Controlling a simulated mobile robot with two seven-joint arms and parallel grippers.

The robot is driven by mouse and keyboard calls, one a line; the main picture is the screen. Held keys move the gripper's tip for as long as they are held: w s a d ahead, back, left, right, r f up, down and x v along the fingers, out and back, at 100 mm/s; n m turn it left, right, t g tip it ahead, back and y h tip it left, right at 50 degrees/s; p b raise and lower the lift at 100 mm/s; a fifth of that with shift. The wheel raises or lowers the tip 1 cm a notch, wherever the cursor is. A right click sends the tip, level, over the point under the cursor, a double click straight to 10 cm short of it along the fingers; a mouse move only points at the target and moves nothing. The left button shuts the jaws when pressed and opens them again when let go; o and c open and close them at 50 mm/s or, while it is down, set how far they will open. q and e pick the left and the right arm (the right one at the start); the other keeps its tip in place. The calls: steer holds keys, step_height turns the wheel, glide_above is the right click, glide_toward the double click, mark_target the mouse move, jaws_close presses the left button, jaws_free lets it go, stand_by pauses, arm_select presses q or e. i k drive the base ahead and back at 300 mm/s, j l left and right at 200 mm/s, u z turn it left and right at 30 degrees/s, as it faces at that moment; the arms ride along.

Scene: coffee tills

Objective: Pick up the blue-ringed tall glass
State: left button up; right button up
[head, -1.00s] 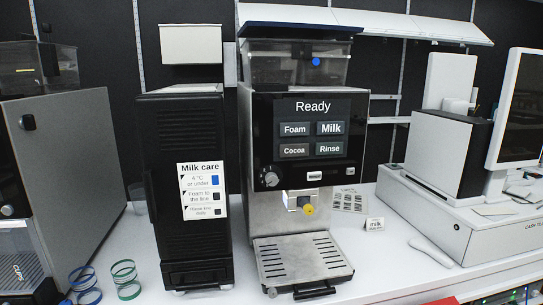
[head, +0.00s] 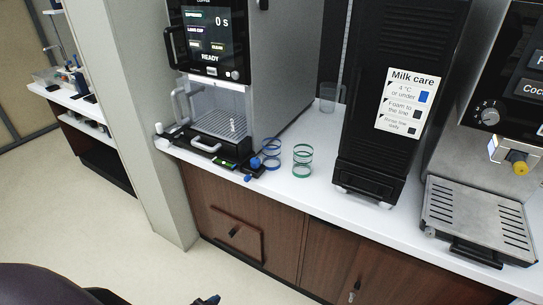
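The blue-ringed tall glass (head: 271,164) stands on the white counter near its front edge, at the right front corner of the left coffee machine. It is clear, so mainly its blue bands show. A similar green-ringed glass (head: 302,168) stands just to its right, a small gap apart. My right gripper is not in the head view.
Small black and blue items (head: 250,171) lie close left of the blue-ringed glass. A clear jug (head: 327,98) stands behind, beside the black milk cooler (head: 373,150). The left coffee machine (head: 270,60) and a drip tray (head: 480,218) flank the area. Open floor lies in front of the wooden cabinets.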

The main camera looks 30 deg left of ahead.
mark_target(272, 154)
steer(key=i+j, duration=0.1)
steer(key=j, duration=0.4)
steer(key=i+j, duration=0.1)
steer(key=j, duration=0.4)
steer(key=i+j, duration=0.15)
steer(key=j, duration=0.35)
steer(key=i+j, duration=0.1)
steer(key=j, duration=0.4)
steer(key=i+j, duration=0.1)
steer(key=j, duration=0.4)
steer(key=i+j, duration=0.1)
steer(key=j, duration=0.4)
steer(key=i+z, duration=0.05)
